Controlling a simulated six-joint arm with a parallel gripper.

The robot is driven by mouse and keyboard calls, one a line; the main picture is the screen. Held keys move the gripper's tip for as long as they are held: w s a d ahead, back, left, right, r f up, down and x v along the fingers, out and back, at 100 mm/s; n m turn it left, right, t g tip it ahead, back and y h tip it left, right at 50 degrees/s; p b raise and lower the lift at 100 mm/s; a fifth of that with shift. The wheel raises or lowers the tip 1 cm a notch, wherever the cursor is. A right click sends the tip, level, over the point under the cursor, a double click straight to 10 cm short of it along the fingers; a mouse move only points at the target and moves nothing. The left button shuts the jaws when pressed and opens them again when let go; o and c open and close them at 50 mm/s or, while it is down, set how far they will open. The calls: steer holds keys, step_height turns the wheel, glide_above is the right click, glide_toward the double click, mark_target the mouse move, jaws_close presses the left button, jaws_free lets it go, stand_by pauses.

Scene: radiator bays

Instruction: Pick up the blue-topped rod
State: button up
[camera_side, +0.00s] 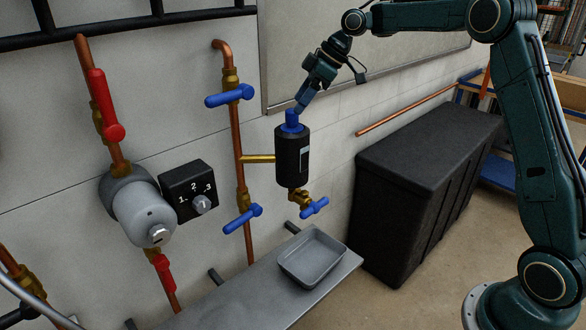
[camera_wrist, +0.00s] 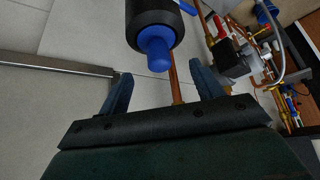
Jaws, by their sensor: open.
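The blue top (camera_side: 291,121) of the rod stands upright out of the upper end of a black cylinder (camera_side: 292,160) on the wall piping. Any lower part of the rod is hidden in the cylinder. My gripper (camera_side: 300,106) is just above the blue top in the side view, angled down toward it. In the wrist view the blue top (camera_wrist: 157,53) shows between and beyond the open fingers of my gripper (camera_wrist: 161,73), with the black cylinder (camera_wrist: 150,17) behind it. I see no finger closed on it.
Copper pipe (camera_side: 236,140) with blue valve handles (camera_side: 229,95) runs left of the cylinder. A grey tray (camera_side: 312,257) sits on a shelf (camera_side: 250,298) below. A black chest (camera_side: 425,185) stands at right. A grey radiator valve (camera_side: 143,212) and numbered box (camera_side: 188,190) are farther left.

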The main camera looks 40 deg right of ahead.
mark_target(289, 126)
steer(key=shift+w+a+f, duration=0.25)
steer(key=shift+f, duration=0.4)
steer(key=shift+x, duration=2.6)
steer(key=shift+r, duration=0.1)
jaws_close()
